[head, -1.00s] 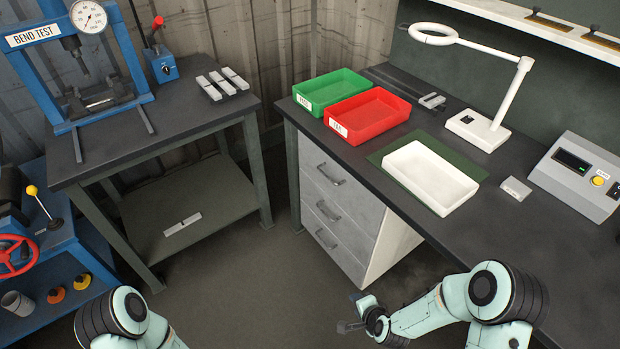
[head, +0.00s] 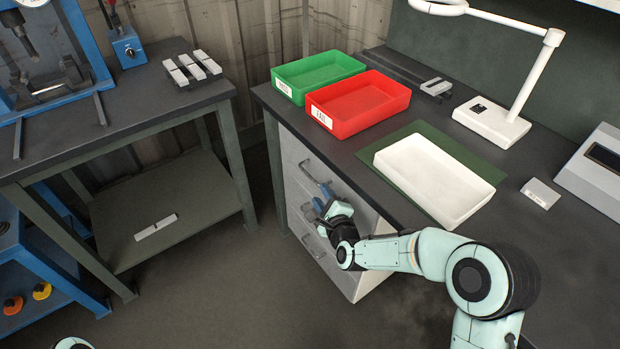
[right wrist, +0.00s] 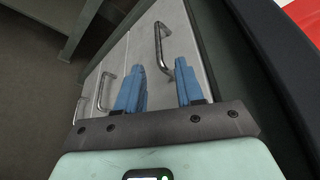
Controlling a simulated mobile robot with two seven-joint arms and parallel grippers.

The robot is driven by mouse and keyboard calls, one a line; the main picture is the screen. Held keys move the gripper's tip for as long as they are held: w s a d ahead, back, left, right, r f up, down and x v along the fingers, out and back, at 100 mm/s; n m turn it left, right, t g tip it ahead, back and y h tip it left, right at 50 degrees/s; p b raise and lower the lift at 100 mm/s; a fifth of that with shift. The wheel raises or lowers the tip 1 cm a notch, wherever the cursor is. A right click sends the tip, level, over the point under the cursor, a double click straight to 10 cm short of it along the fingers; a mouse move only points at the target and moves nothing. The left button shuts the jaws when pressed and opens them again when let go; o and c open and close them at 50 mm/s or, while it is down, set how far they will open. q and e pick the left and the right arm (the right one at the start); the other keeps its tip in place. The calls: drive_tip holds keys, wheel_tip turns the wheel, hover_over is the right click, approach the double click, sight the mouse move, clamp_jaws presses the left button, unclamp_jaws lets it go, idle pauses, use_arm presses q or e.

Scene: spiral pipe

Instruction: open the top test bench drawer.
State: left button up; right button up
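The test bench drawers are a pale grey stack under the bench's left end. The top drawer (head: 292,150) looks shut, and its metal bar handle (head: 312,172) faces me. My right gripper (head: 320,198) is close to the drawer fronts, beside the top handle. In the right wrist view, its two blue fingers (right wrist: 158,86) are spread apart and empty. The top handle (right wrist: 161,48) is ahead of the gap between them; I see no contact. The lower handles (right wrist: 103,90) are to the left. My left gripper is not in view.
The dark bench top (head: 385,220) overhangs the drawers. On it are a green bin (head: 318,75), a red bin (head: 358,103), a white tray (head: 435,180) and a lamp (head: 492,122). A second table (head: 125,115) stands left, with open floor between.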

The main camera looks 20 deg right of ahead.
sight(313, 180)
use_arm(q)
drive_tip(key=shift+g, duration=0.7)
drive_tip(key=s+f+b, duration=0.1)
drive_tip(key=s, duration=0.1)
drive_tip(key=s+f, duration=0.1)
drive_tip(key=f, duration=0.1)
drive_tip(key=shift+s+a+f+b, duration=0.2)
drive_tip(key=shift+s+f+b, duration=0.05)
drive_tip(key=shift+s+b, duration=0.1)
use_arm(e)
drive_tip(key=x, duration=1)
drive_tip(key=shift+w+f, duration=0.1)
drive_tip(key=shift+f, duration=0.05)
drive_tip(key=shift+c, duration=0.3)
clamp_jaws()
